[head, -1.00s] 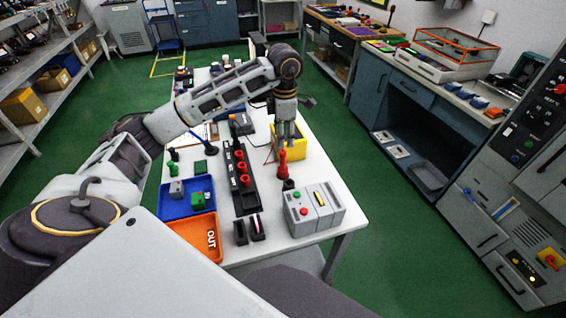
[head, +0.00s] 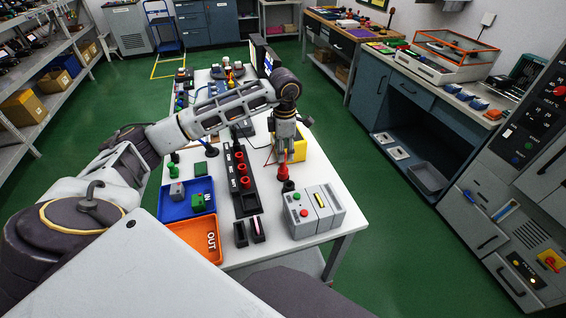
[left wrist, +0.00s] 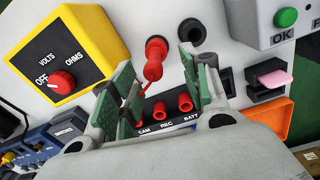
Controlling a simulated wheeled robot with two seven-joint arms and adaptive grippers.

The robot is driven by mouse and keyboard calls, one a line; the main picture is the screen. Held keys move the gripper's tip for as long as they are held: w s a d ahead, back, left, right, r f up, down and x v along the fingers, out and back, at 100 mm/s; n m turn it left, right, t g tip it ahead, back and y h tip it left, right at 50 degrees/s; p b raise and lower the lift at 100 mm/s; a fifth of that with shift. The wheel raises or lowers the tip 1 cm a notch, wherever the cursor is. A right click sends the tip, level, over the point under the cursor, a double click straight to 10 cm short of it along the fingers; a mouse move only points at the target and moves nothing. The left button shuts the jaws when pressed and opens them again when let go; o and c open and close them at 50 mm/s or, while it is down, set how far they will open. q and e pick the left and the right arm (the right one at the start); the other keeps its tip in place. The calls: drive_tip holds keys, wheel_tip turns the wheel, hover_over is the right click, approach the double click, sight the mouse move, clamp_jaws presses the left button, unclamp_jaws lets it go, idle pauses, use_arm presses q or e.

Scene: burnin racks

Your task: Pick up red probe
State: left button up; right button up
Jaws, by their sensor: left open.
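The red probe (head: 283,173) stands upright on the white table near the grey box, with its upper part at my left gripper. In the left wrist view the red probe (left wrist: 153,62) shows between the green-padded fingers, with a thin red lead near it. My left gripper (head: 284,158) points down over the probe. In the left wrist view the left gripper (left wrist: 153,90) has its fingers apart, with gaps beside the probe. I cannot tell whether either finger touches it. My right gripper is not in view.
A yellow meter (head: 301,148) stands close behind the gripper. A black holder (head: 288,186) is beside the probe. The black rack (head: 246,202) with red sockets is left of it, the grey box (head: 315,212) in front. Blue (head: 172,212) and orange (head: 186,232) trays lie left.

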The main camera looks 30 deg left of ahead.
sight(283, 169)
use_arm(q)
wheel_tip(283, 169, down, 3)
drive_tip(key=shift+r, duration=0.1)
drive_tip(key=shift+w+a+f, duration=0.1)
drive_tip(key=shift+f, duration=0.35)
drive_tip(key=f, duration=0.3)
drive_tip(key=shift+w+a+f+p, duration=0.2)
drive_tip(key=shift+a+p, duration=0.05)
drive_tip(key=shift+p, duration=0.15)
drive_tip(key=shift+f, duration=0.6)
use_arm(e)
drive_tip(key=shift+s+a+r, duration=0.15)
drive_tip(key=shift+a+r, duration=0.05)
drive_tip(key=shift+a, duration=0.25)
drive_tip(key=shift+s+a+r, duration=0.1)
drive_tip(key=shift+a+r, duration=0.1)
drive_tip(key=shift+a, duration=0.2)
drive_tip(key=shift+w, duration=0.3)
use_arm(q)
drive_tip(key=shift+c, duration=0.3)
